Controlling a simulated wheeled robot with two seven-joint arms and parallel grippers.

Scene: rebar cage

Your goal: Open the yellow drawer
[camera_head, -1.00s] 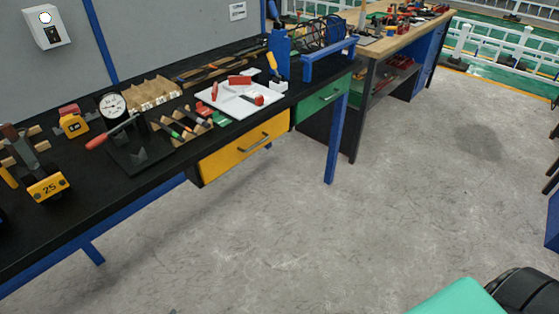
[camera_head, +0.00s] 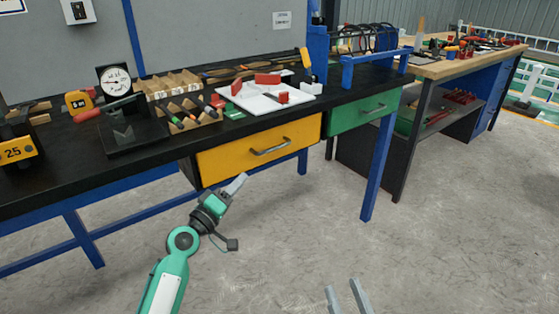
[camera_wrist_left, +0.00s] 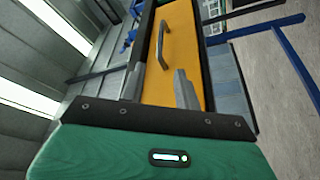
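The yellow drawer (camera_head: 262,150) sits under the black workbench top, its front flush with the frame and shut. Its grey bar handle (camera_head: 271,147) is at the middle of the front. My left gripper (camera_head: 238,184) is below and in front of the drawer, short of the handle. In the left wrist view its two fingers (camera_wrist_left: 157,88) are apart with nothing between them, and the handle (camera_wrist_left: 160,45) shows ahead on the yellow drawer front (camera_wrist_left: 180,30). My right gripper (camera_head: 348,298) shows only its two fingers at the bottom edge, apart and empty, over the floor.
A green drawer (camera_head: 362,112) is right of the yellow one. Blue bench legs (camera_head: 377,175) stand at the right and left. The black bench top (camera_head: 60,170) carries a dial gauge (camera_head: 115,78), a white tray (camera_head: 262,103) and tools. The floor (camera_head: 300,240) in front is clear.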

